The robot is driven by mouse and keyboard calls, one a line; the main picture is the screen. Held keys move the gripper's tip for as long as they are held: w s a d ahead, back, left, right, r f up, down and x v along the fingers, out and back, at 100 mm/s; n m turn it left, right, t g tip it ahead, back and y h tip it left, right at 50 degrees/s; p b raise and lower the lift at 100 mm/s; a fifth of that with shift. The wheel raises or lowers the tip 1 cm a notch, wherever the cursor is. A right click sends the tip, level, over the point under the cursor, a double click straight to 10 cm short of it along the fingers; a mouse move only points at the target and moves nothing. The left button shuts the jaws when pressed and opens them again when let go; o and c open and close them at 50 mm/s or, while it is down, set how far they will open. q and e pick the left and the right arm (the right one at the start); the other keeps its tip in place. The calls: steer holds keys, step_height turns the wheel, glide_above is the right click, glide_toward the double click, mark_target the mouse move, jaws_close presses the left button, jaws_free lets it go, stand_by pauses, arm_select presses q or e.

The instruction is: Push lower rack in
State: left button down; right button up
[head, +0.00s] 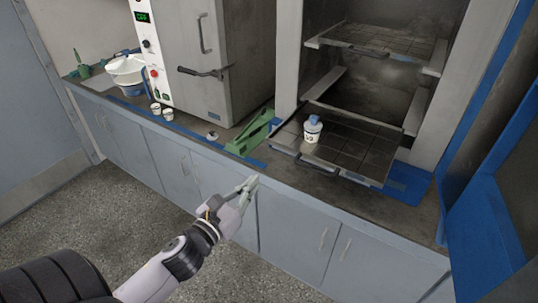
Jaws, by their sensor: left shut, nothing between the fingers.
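The lower rack (350,153) is a dark wire or tiled shelf, pulled well out of the open cabinet and reaching over the counter. It has a handle (320,171) along its front edge. A small white container with a blue lid (313,128) stands on the rack near its left side. My left gripper (250,184) is shut and empty, in front of the counter edge and to the left of the rack, apart from it. My right gripper is not in view.
The upper rack (378,47) sits inside the cabinet. A green tool (250,135) lies on the counter left of the lower rack. A closed grey oven (200,60) stands further left. A blue-framed door (490,190) stands open at right.

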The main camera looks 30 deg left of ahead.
mark_target(285, 148)
arm_select(q)
steer(key=w+p, duration=0.4)
steer(key=w, duration=0.8)
steer(key=shift+w+d, duration=0.15)
steer(key=shift+w, duration=0.2)
steer(key=shift+w+p, duration=0.3)
steer(key=shift+w, duration=0.35)
steer(key=shift+f, duration=0.1)
steer(key=shift+w, duration=0.1)
